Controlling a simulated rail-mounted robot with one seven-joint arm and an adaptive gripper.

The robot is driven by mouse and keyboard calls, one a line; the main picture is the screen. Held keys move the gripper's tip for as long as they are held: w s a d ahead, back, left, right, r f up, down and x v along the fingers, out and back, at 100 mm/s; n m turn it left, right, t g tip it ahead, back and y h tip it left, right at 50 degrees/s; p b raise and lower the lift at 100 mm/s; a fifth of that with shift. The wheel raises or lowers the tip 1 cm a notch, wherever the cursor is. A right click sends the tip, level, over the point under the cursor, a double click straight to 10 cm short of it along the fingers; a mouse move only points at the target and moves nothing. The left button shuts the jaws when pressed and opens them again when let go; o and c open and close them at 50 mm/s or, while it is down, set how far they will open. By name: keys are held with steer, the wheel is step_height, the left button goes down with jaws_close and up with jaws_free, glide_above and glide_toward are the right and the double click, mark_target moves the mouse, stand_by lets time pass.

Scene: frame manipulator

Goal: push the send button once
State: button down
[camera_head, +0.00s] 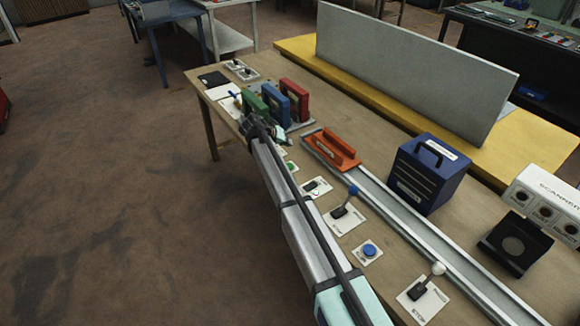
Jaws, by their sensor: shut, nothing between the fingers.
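I cannot read any label that says send. A blue round button (369,250) sits on a white plate near the front edge of the wooden table, right of my arm. A small green button (291,167) on a white plate shows close beside my arm, partly hidden by it. My gripper (277,134) is at the far end of the arm, low over the table's left part, in front of the coloured blocks. It is small and partly hidden behind my arm, and looks shut and empty. Whether it touches anything cannot be told.
Green (255,105), blue (271,102) and red blocks (294,99) stand close behind my gripper. A metal rail (400,222) carries an orange carriage (331,149). A blue-knobbed lever (345,203), white-knobbed lever (425,284), blue case (428,172) and scanner box (545,203) stand further right.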

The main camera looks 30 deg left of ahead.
steer(key=shift+f, duration=0.15)
steer(key=b, duration=0.1)
glide_above(291, 164)
steer(key=s, duration=0.2)
steer(key=f, duration=0.7)
steer(key=shift+a+f, duration=0.15)
steer(key=shift+a, duration=0.2)
steer(key=shift+f+b, duration=0.55)
steer(key=shift+f, duration=0.1)
steer(key=shift+f, duration=0.1)
steer(key=shift+f+b, duration=0.35)
steer(key=shift+b, duration=0.25)
steer(key=shift+f+b, duration=0.45)
stand_by(0.7)
steer(key=shift+r, duration=0.1)
stand_by(0.3)
steer(key=shift+r, duration=0.8)
steer(key=shift+r, duration=0.1)
